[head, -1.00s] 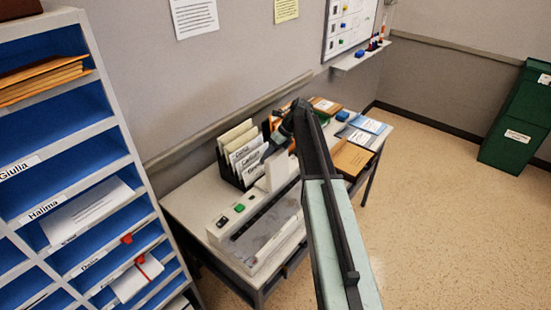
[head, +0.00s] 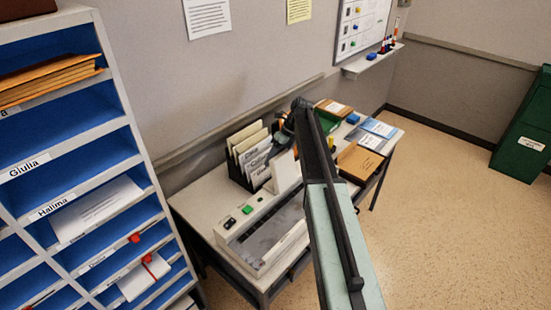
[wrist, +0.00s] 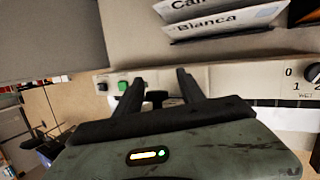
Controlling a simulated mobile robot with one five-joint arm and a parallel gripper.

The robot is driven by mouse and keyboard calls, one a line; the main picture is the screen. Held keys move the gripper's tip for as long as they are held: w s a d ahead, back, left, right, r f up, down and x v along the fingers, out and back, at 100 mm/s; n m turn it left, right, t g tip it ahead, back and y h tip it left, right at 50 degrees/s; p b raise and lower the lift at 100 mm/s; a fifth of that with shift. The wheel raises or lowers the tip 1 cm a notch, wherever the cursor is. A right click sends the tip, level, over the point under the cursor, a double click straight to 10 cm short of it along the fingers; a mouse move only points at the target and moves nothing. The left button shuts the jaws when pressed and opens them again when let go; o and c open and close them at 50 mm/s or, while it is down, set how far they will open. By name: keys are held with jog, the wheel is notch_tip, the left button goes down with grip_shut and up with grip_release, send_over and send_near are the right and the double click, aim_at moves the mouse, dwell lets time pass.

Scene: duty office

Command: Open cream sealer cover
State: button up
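The cream sealer (head: 232,237) stands on the table below the wall. Its top bears a green button (head: 247,210) and a long greyish cover (head: 270,240) along the front side; I cannot tell whether the cover is raised. In the head view my arm hides my gripper and part of the sealer's right end. In the wrist view my gripper (wrist: 157,84) is open, its two dark fingers apart with nothing clearly held between them. Beyond the fingers are the sealer's cream panel (wrist: 225,84), its green button (wrist: 122,86) and a dark knob (wrist: 157,97).
A rack of labelled envelopes (head: 250,155) stands behind the sealer, close above the fingers in the wrist view. Brown and blue folders (head: 360,160) lie at the table's right. A blue pigeonhole shelf (head: 75,170) stands left. A green bin (head: 522,130) is far right; the floor between is clear.

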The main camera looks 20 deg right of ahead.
jog(key=p+v, duration=0.7)
jog(key=v, duration=0.1)
jog(key=shift+s+a, duration=0.1)
jog(key=shift+r, duration=0.1)
jog(key=w+d+r+p, duration=0.2)
jog(key=w+r+p, duration=0.1)
jog(key=r+p, duration=0.5)
jog(key=shift+w, duration=0.2)
dwell(0.5)
dwell(0.3)
